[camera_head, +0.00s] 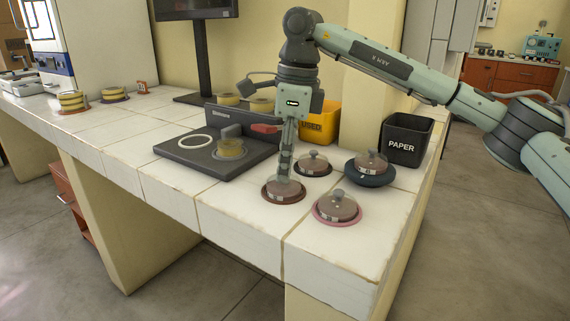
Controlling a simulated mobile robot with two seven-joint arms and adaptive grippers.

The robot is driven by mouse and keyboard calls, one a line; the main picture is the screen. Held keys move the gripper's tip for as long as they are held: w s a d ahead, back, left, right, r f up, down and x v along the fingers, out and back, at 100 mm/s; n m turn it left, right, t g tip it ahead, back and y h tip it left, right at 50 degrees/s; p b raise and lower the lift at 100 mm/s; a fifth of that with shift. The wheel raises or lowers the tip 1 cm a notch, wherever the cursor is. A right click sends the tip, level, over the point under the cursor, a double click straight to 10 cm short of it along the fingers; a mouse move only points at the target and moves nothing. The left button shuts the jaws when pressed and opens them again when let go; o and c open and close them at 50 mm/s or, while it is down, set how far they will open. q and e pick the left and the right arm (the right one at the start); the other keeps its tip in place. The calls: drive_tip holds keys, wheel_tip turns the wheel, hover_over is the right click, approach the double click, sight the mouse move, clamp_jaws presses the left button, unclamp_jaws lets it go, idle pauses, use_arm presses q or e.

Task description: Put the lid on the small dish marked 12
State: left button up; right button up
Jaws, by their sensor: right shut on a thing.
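My right gripper (284,172) points straight down over a small round dish (283,196) with reddish-brown contents on a brown base. It is shut on what looks like the knob of a clear lid (292,186) at that dish; the fingers hide the knob. I cannot tell whether the lid rests fully on the dish. Similar knobbed, lidded dishes stand close by: one behind on a dark base (313,165), one on a pink base in front (337,208), one on a dark blue round stand (370,164). Their markings are too small to read. My left gripper is not in view.
A dark flat device (200,168) with a yellowish dish (230,148) and a white ring (195,141) lies left of the gripper. A black PAPER bin (406,140) and a yellow bin (322,122) stand behind. The white tiled table (235,215) is clear in front.

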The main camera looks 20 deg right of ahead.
drive_tip(key=o, duration=1.3)
drive_tip(key=shift+o, duration=0.2)
drive_tip(key=shift+r+p, duration=1.7)
drive_tip(key=shift+r, duration=0.7)
drive_tip(key=shift+r+p, duration=0.35)
drive_tip(key=shift+r, duration=0.8)
